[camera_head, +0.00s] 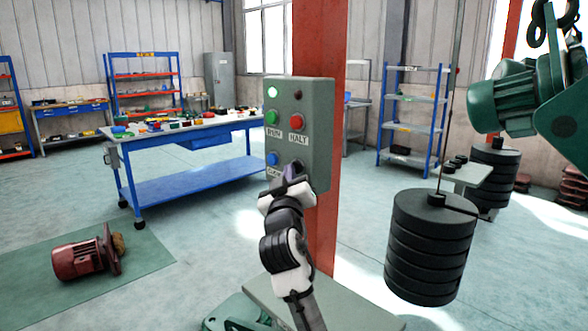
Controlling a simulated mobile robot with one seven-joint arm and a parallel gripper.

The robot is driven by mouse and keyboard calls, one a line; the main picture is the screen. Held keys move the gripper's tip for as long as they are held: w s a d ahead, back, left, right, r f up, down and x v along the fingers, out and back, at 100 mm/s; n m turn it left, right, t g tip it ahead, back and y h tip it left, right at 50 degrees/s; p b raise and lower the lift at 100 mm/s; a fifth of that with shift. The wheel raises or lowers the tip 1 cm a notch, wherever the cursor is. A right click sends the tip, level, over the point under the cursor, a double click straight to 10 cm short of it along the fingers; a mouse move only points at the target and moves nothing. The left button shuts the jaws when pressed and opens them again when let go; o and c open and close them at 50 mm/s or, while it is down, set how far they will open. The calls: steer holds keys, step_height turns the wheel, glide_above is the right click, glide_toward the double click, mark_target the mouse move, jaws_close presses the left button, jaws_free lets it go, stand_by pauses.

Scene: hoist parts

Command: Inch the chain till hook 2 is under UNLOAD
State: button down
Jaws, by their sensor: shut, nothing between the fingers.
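A grey control box (305,130) is fixed to a red post. It has a green button (272,117) labelled RUN, a red button (296,121) labelled HALT, and a blue button (272,158) with a partly covered label below it. Another dark button at its lower right is partly hidden by my gripper. A pale green lamp (272,92) looks lit at the top left; a dark red lamp (298,95) looks unlit. My gripper (290,172) is shut and empty at the box's lower face; I cannot tell whether it touches. No hook 2 or UNLOAD sign is identifiable.
A stack of dark round weights (432,250) hangs at the right, with another stack (492,165) behind. A green hoist motor (505,100) and dark chain (540,25) are at the upper right. A blue workbench (190,178) stands behind; a red motor (80,258) lies on a mat.

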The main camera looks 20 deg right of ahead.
steer(key=shift+a, duration=0.1)
steer(key=shift+s+a, duration=0.3)
steer(key=shift+a, duration=0.35)
